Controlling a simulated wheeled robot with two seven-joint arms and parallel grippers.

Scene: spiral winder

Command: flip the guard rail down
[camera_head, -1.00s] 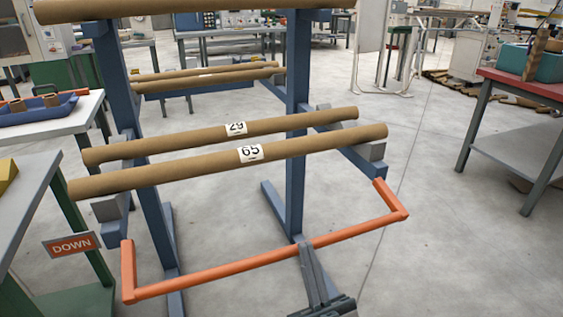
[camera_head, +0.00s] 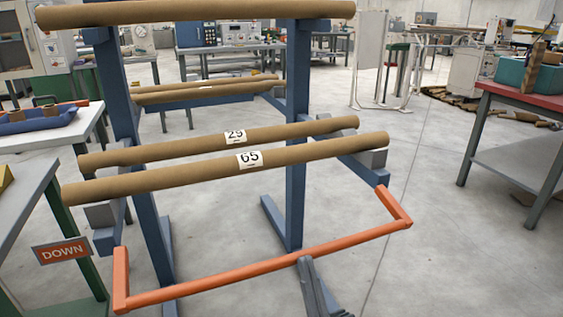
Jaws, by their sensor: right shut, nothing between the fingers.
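The orange guard rail (camera_head: 232,272) is a long bar with a short arm at each end. It hangs low in front of the blue rack (camera_head: 295,140), below the cardboard tubes. A sign reading DOWN (camera_head: 62,252) is beside its left end. My right gripper (camera_head: 304,262) comes up from the bottom edge, its fingertips at the bar, right of its middle. The fingers look closed together with nothing between them; I cannot tell whether they touch the bar. My left gripper is out of view.
Tubes labelled 29 (camera_head: 280,133) and 65 (camera_head: 310,153) lie on the rack's arms, with another tube (camera_head: 200,15) above. A grey table (camera_head: 22,200) stands at left and a red-topped table (camera_head: 525,95) at right. The floor (camera_head: 440,240) right of the rail is clear.

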